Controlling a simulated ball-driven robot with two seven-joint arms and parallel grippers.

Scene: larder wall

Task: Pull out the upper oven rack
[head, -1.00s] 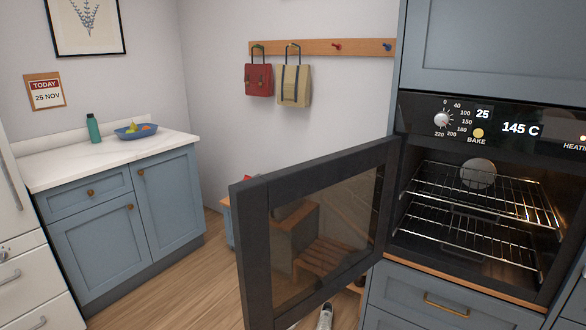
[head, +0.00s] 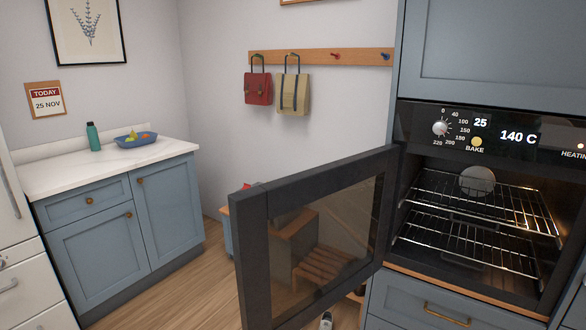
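The oven (head: 402,255) is at the right of the head view, with its dark-framed glass door (head: 256,262) swung open to the left. The upper rack (head: 484,217) is a silver wire shelf inside the oven and looks pushed in. A round pale disc, perhaps the oven fan (head: 478,181), shows behind it. The lower rack (head: 495,264) is a similar wire shelf below, also inside. Neither of my grippers is in view, so whether they are open or shut is hidden.
The open door stands out into the room left of the oven mouth. The control panel (head: 500,132) above reads 140 C. A drawer (head: 420,303) lies below. A wooden slatted bench (head: 325,265) shows through the door glass. A blue counter cabinet (head: 95,250) stands at left.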

